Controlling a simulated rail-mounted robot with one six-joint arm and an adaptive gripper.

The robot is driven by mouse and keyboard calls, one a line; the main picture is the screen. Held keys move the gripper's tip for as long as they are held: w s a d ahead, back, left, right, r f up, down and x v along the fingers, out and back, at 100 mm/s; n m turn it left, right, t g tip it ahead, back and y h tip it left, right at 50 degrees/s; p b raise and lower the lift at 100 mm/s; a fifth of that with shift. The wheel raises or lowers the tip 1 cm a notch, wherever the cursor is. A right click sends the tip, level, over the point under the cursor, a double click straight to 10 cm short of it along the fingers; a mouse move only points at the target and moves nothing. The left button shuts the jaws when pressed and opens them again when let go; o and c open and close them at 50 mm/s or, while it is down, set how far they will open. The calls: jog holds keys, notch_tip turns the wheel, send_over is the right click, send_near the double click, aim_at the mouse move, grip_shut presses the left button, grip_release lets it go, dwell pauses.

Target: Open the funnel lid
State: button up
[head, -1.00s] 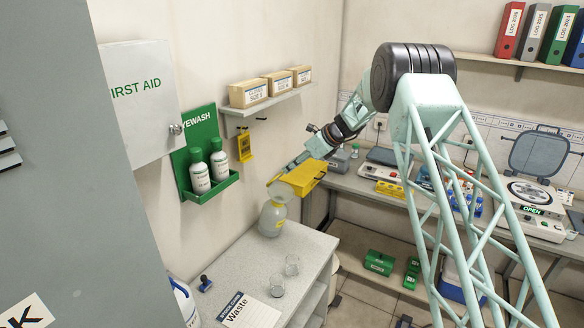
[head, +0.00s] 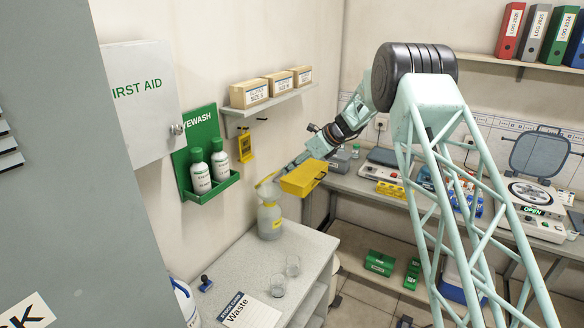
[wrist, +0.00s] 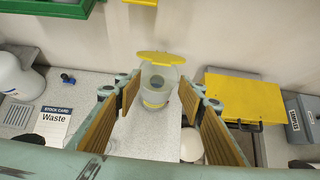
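The translucent funnel (wrist: 158,80) stands on a bottle (head: 269,218) with a yellow band, at the back of the grey bench. Its yellow lid (wrist: 160,58) shows in the wrist view as a thin shape at the funnel's far rim, seeming tilted up; the exact angle is hard to tell. In the head view the lid (head: 267,179) is small and partly blocked. My gripper (wrist: 159,95) is open and empty, its wide-apart finger pads left and right of the funnel in the wrist view. I cannot tell whether a finger touches the lid.
A yellow box (wrist: 245,97) is right of the funnel. The green eyewash holder (head: 213,187) and a shelf (head: 268,106) are on the wall.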

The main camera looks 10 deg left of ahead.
jog(key=shift+d, duration=0.1)
dwell(0.3)
jog(key=v, duration=1.1)
jog(key=shift+d+r, duration=0.25)
jog(key=shift+r, duration=0.1)
jog(key=shift+s, duration=0.15)
